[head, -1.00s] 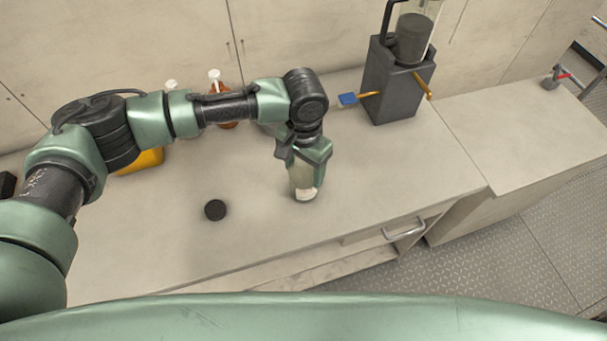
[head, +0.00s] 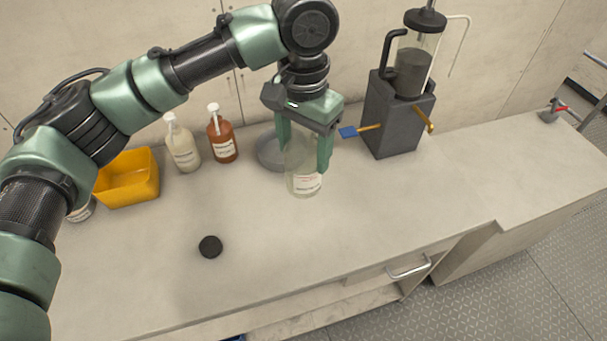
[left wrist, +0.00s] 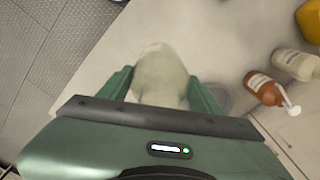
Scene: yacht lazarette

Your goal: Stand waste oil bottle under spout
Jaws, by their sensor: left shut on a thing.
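The waste oil bottle (head: 304,184) is clear and pale green with a white label. My left gripper (head: 304,156) is shut around its upper part from above, and the bottle looks roughly upright. I cannot tell whether its base touches the counter. In the left wrist view the bottle (left wrist: 160,75) sits between both fingers. The dark grey dispenser (head: 393,118) with a glass cylinder stands to the right and behind. A brass spout (head: 430,127) shows at its right, and a brass rod with a blue tab (head: 349,132) points left towards the bottle. My right gripper is out of view.
A grey round dish (head: 268,153) lies just behind the bottle. A brown bottle (head: 222,142), a cream bottle (head: 182,150) and a yellow bin (head: 130,180) stand at the back left. A black round cap (head: 210,247) lies in front.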

